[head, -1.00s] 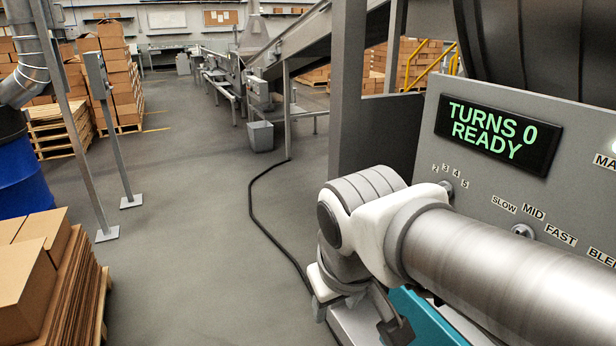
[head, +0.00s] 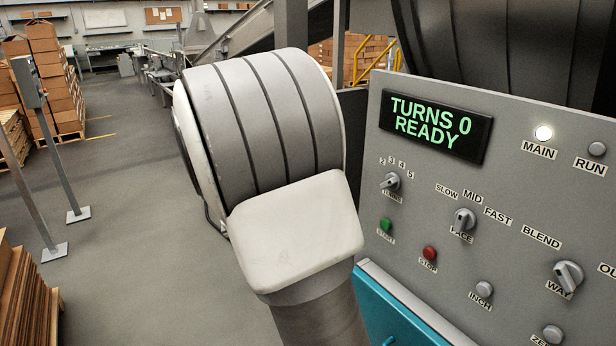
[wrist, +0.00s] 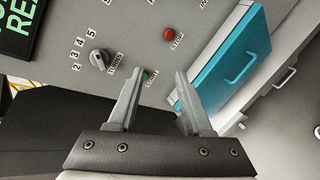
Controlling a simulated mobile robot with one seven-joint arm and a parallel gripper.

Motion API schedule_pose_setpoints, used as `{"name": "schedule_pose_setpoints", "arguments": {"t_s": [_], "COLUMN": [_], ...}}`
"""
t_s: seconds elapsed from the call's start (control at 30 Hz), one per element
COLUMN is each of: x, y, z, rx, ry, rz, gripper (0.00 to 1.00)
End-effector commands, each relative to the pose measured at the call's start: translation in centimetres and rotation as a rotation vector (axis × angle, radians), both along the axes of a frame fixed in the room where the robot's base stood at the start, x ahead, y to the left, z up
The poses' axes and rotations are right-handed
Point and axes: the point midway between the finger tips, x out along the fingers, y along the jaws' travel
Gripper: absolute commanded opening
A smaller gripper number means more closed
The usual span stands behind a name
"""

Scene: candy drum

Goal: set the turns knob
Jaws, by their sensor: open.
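The turns knob (head: 390,182) is a small grey knob on the grey control panel (head: 400,270), below the lit display (head: 434,118) that reads "TURNS 0 READY". Numbers 2 to 5 arc above it. In the wrist view the turns knob (wrist: 98,58) is at the upper left, ahead of my gripper and apart from it. My gripper (wrist: 158,75) is open and empty, its fingers pointing toward the panel near the green start button (wrist: 149,75). In the head view my arm hides the gripper.
The pace knob (head: 464,220), red stop button (head: 429,253) and way knob (head: 568,276) share the panel. A teal drawer front (head: 395,305) is below it. A post (head: 77,150) and boxes (head: 22,300) stand left. The floor (head: 150,220) between is clear.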

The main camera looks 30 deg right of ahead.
Motion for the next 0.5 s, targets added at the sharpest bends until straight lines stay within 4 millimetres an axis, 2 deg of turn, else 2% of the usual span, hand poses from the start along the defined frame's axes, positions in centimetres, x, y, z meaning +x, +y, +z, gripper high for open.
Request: {"name": "schedule_pose_setpoints", "arguments": {"t_s": [0.1,0.3,0.5], "x": [2.6,6.3,8.1], "y": [-1.0,-1.5,-1.5], "z": [0.2,0.8,1.0], "rx": [-0.147,-0.339,-0.428], "ry": [0.077,0.161,0.195], "rz": [0.068,0.168,0.219], "gripper": [0.5,0.5,0.5]}}
